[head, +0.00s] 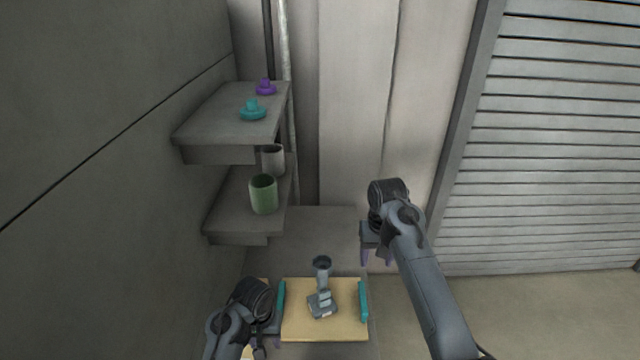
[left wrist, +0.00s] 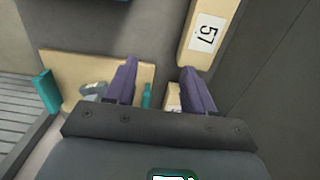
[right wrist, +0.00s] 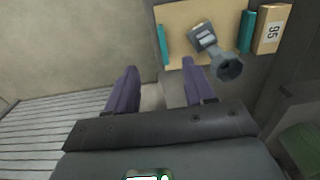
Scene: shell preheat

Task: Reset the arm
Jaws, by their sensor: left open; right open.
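My left gripper (head: 268,334) is at the left edge of the wooden board in the head view. In the left wrist view its two purple fingers (left wrist: 160,80) are spread apart and nothing is seen held between them. My right gripper (head: 376,256) is raised, up and right of the board, with its fingers pointing down. In the right wrist view its fingers (right wrist: 160,82) are also apart and empty.
A grey device with a funnel top (head: 322,282) stands on the wooden board (head: 347,327) between teal bars (head: 363,300). Labelled blocks (left wrist: 206,34) (right wrist: 270,30) lie nearby. Left shelves hold a purple lid (head: 266,88), teal lid (head: 252,112), grey cup (head: 273,160) and green cup (head: 263,195).

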